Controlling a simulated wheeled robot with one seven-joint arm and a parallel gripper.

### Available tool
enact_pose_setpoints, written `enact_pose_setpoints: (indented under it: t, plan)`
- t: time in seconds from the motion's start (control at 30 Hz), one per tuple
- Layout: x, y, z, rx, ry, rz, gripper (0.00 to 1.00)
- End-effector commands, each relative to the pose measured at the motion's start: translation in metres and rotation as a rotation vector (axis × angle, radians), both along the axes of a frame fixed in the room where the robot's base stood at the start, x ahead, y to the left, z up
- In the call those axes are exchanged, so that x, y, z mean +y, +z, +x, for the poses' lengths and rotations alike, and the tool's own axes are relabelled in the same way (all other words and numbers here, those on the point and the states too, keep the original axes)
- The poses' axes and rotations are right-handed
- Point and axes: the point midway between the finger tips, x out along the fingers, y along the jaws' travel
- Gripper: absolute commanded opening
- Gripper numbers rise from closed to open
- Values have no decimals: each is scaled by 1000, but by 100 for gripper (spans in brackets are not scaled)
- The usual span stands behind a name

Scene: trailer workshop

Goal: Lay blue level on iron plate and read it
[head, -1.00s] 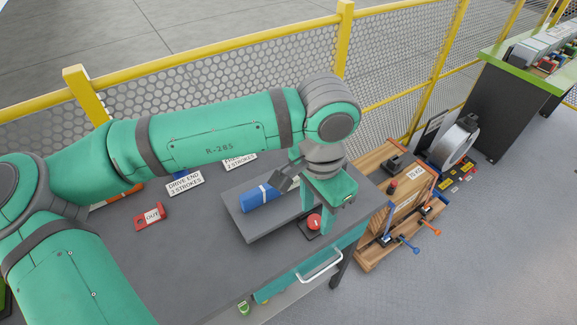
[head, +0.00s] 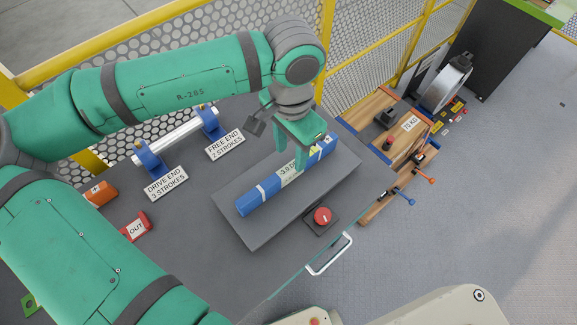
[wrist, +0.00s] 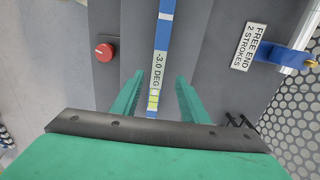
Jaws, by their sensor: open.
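The blue level (head: 258,195) lies along the dark grey iron plate (head: 252,235), running from lower left to upper right in the head view. In the wrist view the level (wrist: 164,32) has a pale display reading "-3.0 DEG" and a yellow-green vial beside it. My gripper (head: 292,163) is over the level's middle, its green fingers on either side of it. In the wrist view the gripper (wrist: 158,85) is open, with a gap between each finger and the level. I cannot tell whether the fingertips touch the plate.
A red button (head: 322,216) on a dark base stands by the plate's front edge. Behind the plate is a white bar (head: 180,135) on blue supports, with "DRIVE END" (head: 166,184) and "FREE END" (head: 225,145) signs. A red "OUT" block (head: 136,227) sits left. Wooden vise-like benches (head: 375,125) stand right.

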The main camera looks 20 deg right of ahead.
Motion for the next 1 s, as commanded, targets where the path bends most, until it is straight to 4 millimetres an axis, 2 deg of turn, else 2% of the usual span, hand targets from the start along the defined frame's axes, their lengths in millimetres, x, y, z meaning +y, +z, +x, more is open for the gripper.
enact_pose_setpoints:
  t: [0.27,0.43,0.6,0.9,1.0]
  plan:
    - [1,-20,-1,-1,-1,0,41]
    - [10,-43,-4,1,8,2,41]
    - [10,-61,-4,1,11,-1,41]
    - [7,-66,-4,-2,5,-2,41]
    - [7,-65,-4,-2,4,-2,17]
